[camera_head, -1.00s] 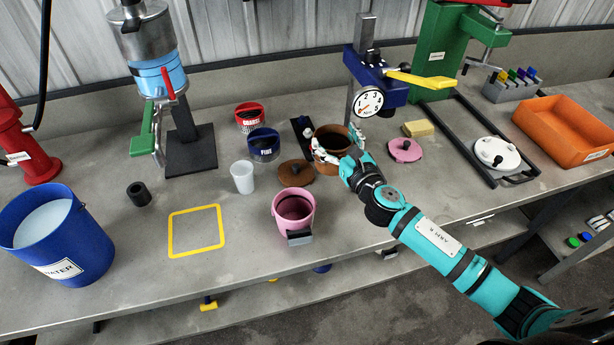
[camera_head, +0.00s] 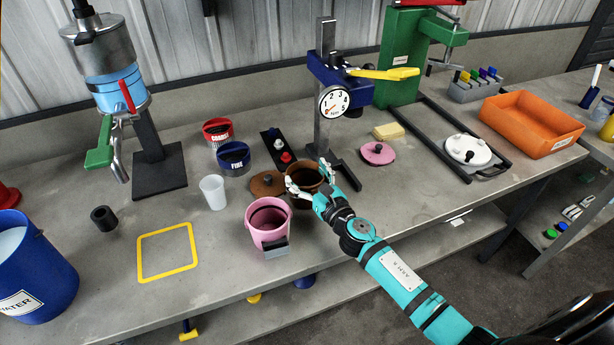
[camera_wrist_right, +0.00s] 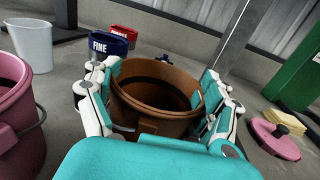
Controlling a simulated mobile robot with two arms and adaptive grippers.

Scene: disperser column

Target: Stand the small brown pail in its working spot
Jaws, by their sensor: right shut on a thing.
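The small brown pail (camera_head: 304,193) is open-topped and upright at mid-bench, right of the pink pail. My right gripper (camera_head: 310,185) has its fingers on opposite sides of the pail wall and is shut on it. The right wrist view shows the brown pail (camera_wrist_right: 158,95) between both fingers, its inside dark. I cannot tell whether its bottom touches the bench. A brown lid (camera_head: 267,184) with a dark knob lies just left of it. A yellow square outline (camera_head: 167,251) on the bench at left is empty. My left gripper is not in view.
The pink pail (camera_head: 268,228) stands close at front left, a white cup (camera_head: 213,191) beyond it. Red (camera_head: 217,131) and blue (camera_head: 233,158) tubs are behind. The blue dial press (camera_head: 340,85) rises behind the brown pail. The disperser (camera_head: 115,80) stands at left.

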